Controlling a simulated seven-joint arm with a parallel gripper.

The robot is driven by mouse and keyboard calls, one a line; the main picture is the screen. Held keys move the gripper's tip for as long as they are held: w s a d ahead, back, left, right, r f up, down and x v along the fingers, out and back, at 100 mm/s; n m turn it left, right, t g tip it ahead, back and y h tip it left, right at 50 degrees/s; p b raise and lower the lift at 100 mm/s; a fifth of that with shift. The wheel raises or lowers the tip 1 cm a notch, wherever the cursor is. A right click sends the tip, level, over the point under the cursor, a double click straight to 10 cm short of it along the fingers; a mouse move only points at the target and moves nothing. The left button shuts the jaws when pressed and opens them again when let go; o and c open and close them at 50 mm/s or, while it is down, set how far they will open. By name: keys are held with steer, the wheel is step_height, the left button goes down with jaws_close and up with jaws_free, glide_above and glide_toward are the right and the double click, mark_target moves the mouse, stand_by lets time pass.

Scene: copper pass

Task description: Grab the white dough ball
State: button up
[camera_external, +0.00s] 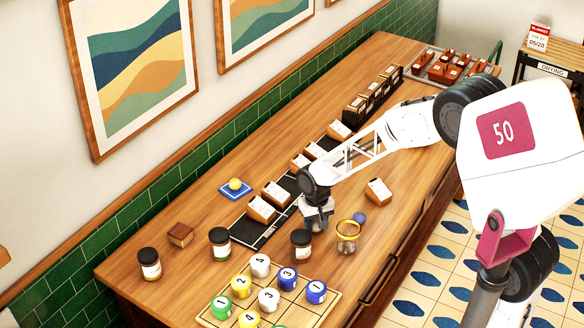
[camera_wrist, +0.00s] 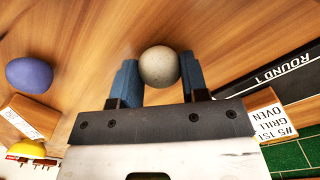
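The white dough ball (camera_wrist: 159,66) looks pale grey in the wrist view. It sits between the two blue fingers of my gripper (camera_wrist: 159,76), and both fingers appear to touch its sides. In the external view my gripper (camera_external: 317,226) points down, low over the wooden table, behind the dark-lidded jar (camera_external: 301,246). The white dough ball cannot be made out there.
A yellow ball (camera_external: 235,184) rests on a blue coaster (camera_external: 236,194). Card holders (camera_external: 275,194) line a dark strip behind. Numbered pots (camera_external: 268,299) stand in front.

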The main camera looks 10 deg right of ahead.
mark_target(316, 221)
steer(key=shift+c, duration=0.8)
steer(key=shift+r, duration=0.1)
steer(key=shift+r, duration=4.95)
